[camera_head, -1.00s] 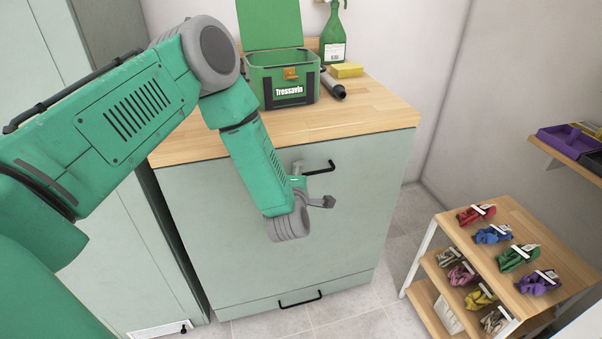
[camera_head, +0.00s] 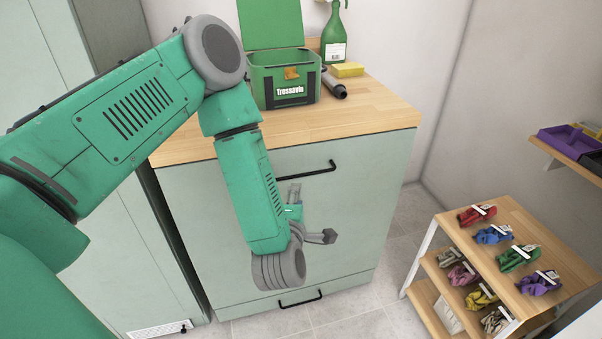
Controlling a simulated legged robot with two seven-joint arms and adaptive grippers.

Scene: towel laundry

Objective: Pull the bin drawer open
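The cabinet under the wooden counter has a large pale green drawer front (camera_head: 360,215) with a black bar handle (camera_head: 308,171) near its top. It looks shut. Below it is a low, narrow front with a second black bar handle (camera_head: 300,299), also shut. No label shows which one is the bin drawer. My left gripper (camera_head: 311,214) is in front of the large front, below the upper handle and above the lower one. Its two fingers are spread apart with nothing between them, and it appears clear of both handles. My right gripper is not in view.
At right, a low wooden shelf unit (camera_head: 468,237) holds several coloured cloths. Tiled floor (camera_head: 365,323) is free in front.

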